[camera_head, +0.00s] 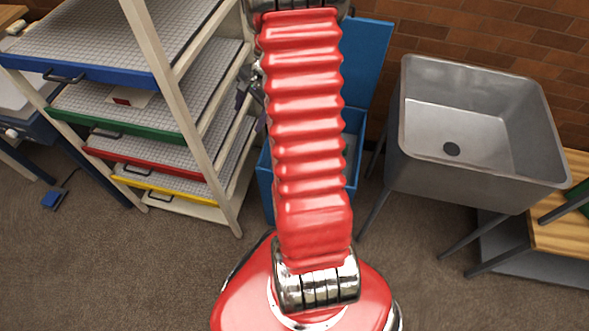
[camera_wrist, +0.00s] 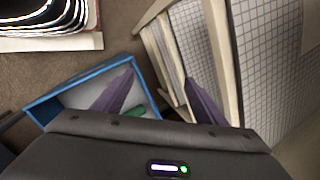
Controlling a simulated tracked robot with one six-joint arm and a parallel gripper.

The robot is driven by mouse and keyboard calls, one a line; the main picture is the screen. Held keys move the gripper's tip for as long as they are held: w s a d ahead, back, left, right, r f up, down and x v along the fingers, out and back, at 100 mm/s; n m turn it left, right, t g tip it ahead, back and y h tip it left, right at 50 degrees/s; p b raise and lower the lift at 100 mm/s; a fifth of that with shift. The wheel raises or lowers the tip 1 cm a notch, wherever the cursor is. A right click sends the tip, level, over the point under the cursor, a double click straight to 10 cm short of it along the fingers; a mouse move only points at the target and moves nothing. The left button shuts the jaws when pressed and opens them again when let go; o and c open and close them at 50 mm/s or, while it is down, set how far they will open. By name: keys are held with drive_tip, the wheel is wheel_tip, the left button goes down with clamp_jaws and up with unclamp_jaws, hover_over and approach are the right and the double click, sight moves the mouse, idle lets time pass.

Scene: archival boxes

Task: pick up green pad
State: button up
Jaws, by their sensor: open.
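A small green thing (camera_wrist: 135,111) lies inside a blue bin (camera_wrist: 65,93) in the wrist view. It is partly hidden by my gripper's left finger and the wrist housing, so I cannot tell for sure that it is the pad. My gripper (camera_wrist: 159,76) is open, its two purple fingers spread wide with nothing between them. The left finger overlaps the bin in the picture and the right one overlaps the shelf unit. In the head view my red arm hides most of the gripper and part of the blue bin (camera_head: 265,185).
A shelf rack (camera_head: 185,105) with blue, green, red and yellow-edged trays stands left of the bin. A metal sink (camera_head: 475,130) stands to the right. A wooden table (camera_head: 565,235) with a dark green item (camera_head: 575,200) is at the right edge. Carpet is clear in front.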

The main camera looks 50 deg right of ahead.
drive_tip(key=s+d+f+m, duration=0.4)
drive_tip(key=d+f, duration=0.1)
drive_tip(key=f, duration=0.3)
drive_tip(key=s+d+f+m, duration=0.4)
drive_tip(key=d+f, duration=0.1)
drive_tip(key=f, duration=0.4)
drive_tip(key=s+d+f+m, duration=0.4)
drive_tip(key=s+d+f, duration=0.1)
drive_tip(key=f, duration=0.4)
drive_tip(key=shift+f, duration=0.25)
drive_tip(key=shift+f, duration=0.1)
drive_tip(key=shift+w+x, duration=0.15)
drive_tip(key=shift+x, duration=1.95)
drive_tip(key=shift+w+x, duration=0.1)
drive_tip(key=shift+x, duration=2)
drive_tip(key=shift+w+x, duration=0.15)
drive_tip(key=shift+x, duration=1.1)
drive_tip(key=shift+w+x, duration=0.15)
drive_tip(key=shift+x, duration=1.1)
drive_tip(key=shift+a, duration=0.15)
drive_tip(key=c, duration=1.1)
